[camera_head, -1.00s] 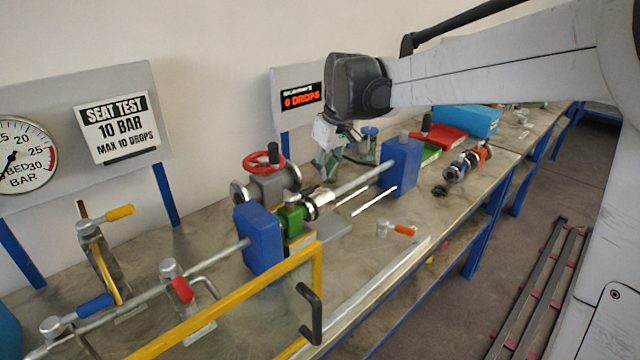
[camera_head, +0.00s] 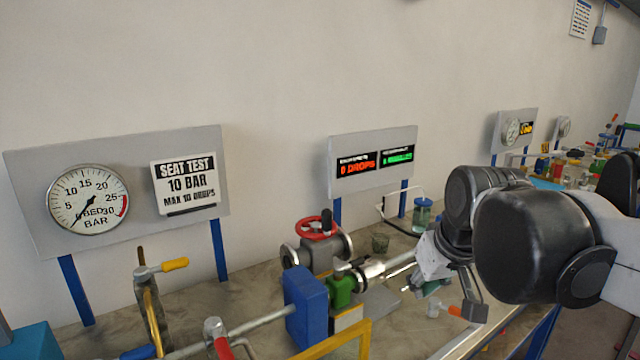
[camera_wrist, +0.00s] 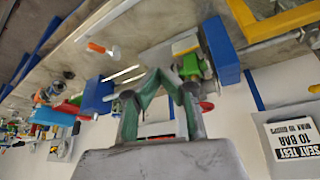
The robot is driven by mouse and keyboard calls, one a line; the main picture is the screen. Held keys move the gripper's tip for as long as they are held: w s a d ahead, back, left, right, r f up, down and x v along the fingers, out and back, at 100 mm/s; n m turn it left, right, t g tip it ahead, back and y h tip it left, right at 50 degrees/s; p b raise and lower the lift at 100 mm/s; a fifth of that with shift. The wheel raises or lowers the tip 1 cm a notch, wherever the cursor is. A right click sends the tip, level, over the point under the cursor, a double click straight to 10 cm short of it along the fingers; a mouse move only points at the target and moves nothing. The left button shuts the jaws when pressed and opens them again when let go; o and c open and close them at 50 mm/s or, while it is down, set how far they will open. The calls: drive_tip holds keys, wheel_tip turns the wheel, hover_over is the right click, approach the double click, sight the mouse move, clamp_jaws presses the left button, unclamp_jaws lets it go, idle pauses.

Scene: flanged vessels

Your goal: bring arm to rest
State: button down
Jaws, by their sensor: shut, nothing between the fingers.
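My gripper (camera_head: 432,290) hangs at the right of the head view, above the bench and right of the green valve body (camera_head: 340,291). In the wrist view its two green-grey fingers (camera_wrist: 160,78) come together at the tips with nothing between them. My dark wrist and forearm cover part of the bench on the right. The blue clamp block (camera_head: 305,308) stands left of the green valve. In the wrist view, the blue block (camera_wrist: 222,50) and green valve lie beyond the fingers, to the right.
A valve with a red handwheel (camera_head: 317,226) stands behind the green one. A gauge panel (camera_head: 88,200) and a drop-counter panel (camera_head: 375,160) rise at the back. A yellow frame (camera_head: 345,338) is in front. A jar (camera_head: 422,215) and an orange-handled valve (camera_head: 446,309) are near my gripper.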

drive_tip(key=s+d+f+m+t, duration=0.2)
drive_tip(key=s+f, duration=0.4)
drive_tip(key=s, duration=0.5)
drive_tip(key=shift+s+f+h, duration=0.3)
drive_tip(key=shift+s+f, duration=0.05)
